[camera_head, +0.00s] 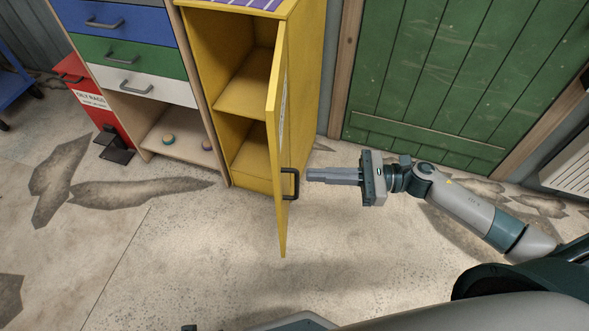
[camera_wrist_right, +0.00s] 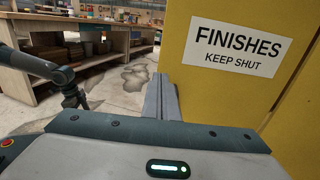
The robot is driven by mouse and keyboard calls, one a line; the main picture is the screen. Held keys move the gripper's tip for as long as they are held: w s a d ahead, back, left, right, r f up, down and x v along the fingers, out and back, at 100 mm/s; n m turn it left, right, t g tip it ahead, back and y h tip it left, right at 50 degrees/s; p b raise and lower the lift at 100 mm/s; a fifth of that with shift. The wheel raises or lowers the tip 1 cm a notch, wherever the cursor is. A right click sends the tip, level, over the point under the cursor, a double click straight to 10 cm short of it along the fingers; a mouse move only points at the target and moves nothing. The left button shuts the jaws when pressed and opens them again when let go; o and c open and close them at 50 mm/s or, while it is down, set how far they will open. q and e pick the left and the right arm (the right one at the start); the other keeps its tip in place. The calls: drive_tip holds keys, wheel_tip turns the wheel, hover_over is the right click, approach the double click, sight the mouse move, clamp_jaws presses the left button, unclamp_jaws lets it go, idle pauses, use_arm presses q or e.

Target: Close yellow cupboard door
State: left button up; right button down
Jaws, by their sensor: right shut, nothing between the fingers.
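The yellow cupboard (camera_head: 316,70) stands at the top middle of the head view, with shelves showing inside. Its yellow door (camera_head: 279,130) is open and swung out toward me, with a dark handle (camera_head: 290,184) on its right-hand face. My right gripper (camera_head: 309,174) is shut and empty, just right of the handle, its fingers pointing left at the door. In the right wrist view the fingers (camera_wrist_right: 161,98) are together beside the door (camera_wrist_right: 185,60), which bears a "FINISHES KEEP SHUT" label (camera_wrist_right: 239,45). I cannot tell whether they touch it. My left gripper is not in view.
A drawer unit (camera_head: 125,50) with blue, green and white drawers stands left of the cupboard, beside a red bin (camera_head: 100,105). A green wooden door (camera_head: 440,75) is behind my right arm. The floor (camera_head: 190,250) in front is clear. A workbench (camera_wrist_right: 95,55) shows in the wrist view.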

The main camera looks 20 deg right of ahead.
sight(279, 173)
drive_tip(key=p+x, duration=0.1)
drive_tip(key=x, duration=0.3)
drive_tip(key=shift+r, duration=0.1)
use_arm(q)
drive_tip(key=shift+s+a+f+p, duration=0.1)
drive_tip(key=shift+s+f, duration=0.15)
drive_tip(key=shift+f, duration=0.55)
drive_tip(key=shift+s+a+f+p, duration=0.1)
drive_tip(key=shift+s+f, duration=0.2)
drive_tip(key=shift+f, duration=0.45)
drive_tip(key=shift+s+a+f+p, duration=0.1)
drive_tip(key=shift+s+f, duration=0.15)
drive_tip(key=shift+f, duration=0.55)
use_arm(e)
drive_tip(key=shift+x, duration=1.05)
